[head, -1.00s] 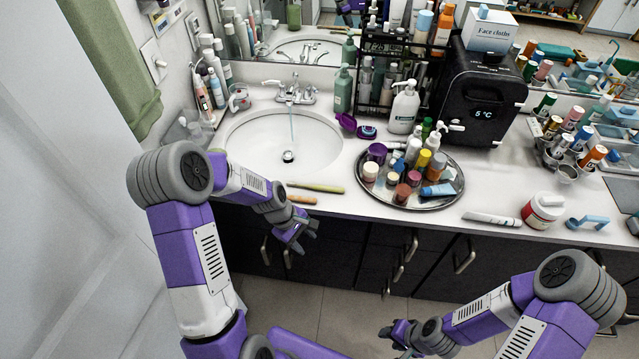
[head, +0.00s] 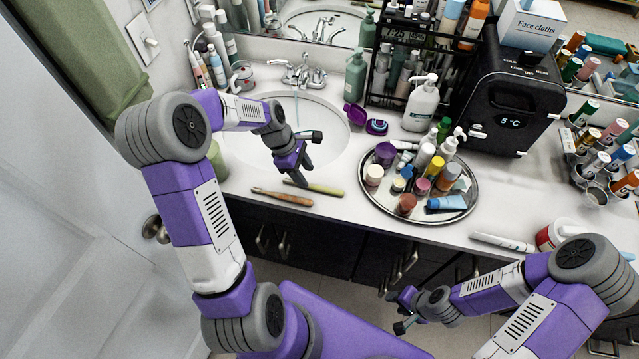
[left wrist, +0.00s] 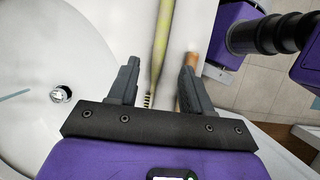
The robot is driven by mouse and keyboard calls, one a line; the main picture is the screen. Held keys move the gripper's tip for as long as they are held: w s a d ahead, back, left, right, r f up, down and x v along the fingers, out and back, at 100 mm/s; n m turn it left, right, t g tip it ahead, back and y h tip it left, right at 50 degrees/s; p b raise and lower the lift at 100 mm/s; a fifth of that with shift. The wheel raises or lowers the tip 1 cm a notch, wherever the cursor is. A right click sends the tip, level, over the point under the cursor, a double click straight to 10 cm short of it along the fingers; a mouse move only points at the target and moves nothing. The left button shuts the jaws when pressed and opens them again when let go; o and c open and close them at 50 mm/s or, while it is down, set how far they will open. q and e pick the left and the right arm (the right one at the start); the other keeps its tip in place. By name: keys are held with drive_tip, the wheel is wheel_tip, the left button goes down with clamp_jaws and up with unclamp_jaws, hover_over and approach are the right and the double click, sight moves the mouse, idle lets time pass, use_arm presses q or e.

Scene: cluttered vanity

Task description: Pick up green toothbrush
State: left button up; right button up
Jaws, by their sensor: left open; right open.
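The green toothbrush (head: 318,188) lies on the white counter in front of the sink, its handle pointing right. In the left wrist view the green toothbrush (left wrist: 162,50) runs lengthwise, with its bristle end between my open fingers. My left gripper (head: 297,178) is open and empty, above the toothbrush's left end; it also shows in the left wrist view (left wrist: 157,85). A brown toothbrush (head: 282,197) lies just in front, partly hidden behind one finger in the wrist view (left wrist: 189,85). My right gripper (head: 402,312) is open and empty, below the counter front.
The sink basin (head: 305,130) lies behind the toothbrushes. A round tray (head: 455,214) crowded with bottles and jars stands to the right. A white tube (head: 503,242) lies near the front edge. The counter right of the green toothbrush is clear up to the tray.

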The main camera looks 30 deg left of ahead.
sight(312, 185)
use_arm(q)
drive_tip(key=x, duration=0.3)
drive_tip(key=b+x, duration=0.1)
drive_tip(key=x, duration=0.1)
drive_tip(key=shift+a+f, duration=0.15)
drive_tip(key=shift+a, duration=0.1)
clamp_jaws()
